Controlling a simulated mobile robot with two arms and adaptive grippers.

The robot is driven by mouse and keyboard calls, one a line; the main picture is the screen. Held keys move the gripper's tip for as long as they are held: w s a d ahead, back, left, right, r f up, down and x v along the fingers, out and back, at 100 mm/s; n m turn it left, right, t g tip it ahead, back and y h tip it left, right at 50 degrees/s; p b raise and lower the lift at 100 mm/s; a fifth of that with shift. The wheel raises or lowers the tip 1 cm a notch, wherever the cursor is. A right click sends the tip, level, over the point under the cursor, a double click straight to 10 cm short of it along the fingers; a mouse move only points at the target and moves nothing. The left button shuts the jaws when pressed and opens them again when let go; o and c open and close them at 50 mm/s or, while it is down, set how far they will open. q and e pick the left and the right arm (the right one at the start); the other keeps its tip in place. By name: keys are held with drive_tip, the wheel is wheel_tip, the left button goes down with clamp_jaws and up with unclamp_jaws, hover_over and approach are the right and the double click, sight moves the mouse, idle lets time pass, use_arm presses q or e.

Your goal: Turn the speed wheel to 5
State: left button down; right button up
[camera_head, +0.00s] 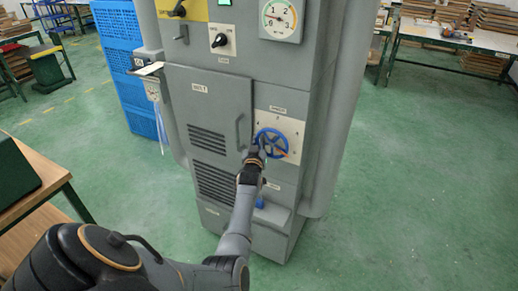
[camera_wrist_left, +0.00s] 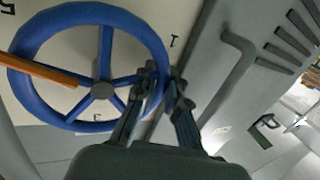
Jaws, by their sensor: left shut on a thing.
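The blue speed wheel (camera_head: 272,144) is mounted on a pale dial plate (camera_head: 291,124) on the front of the grey machine. It has several spokes and an orange pointer (camera_wrist_left: 45,70), which lies toward the left in the left wrist view. The wheel (camera_wrist_left: 103,91) fills the upper left of that view. My left gripper (camera_wrist_left: 164,82) is shut on the wheel's rim, with a finger on each side of it. In the head view the left gripper (camera_head: 257,153) is at the wheel's lower left edge. Some dial numbers are hidden or too small to read. My right gripper is not in view.
A grey cabinet door with a handle (camera_head: 239,132) is just left of the wheel. A gauge (camera_head: 281,19) and a black switch (camera_head: 220,40) are higher up. Blue crates (camera_head: 127,75) stand left of the machine. A wooden table (camera_head: 30,190) is at the near left.

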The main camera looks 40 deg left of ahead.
use_arm(q)
drive_tip(key=shift+r+m+t+b, duration=0.3)
drive_tip(key=shift+m+b, duration=0.2)
drive_tip(key=shift+m, duration=0.3)
drive_tip(key=c, duration=1.4)
unclamp_jaws()
drive_tip(key=shift+r, duration=0.1)
drive_tip(key=shift+s, duration=0.1)
drive_tip(key=v, duration=1.2)
drive_tip(key=shift+d, duration=0.1)
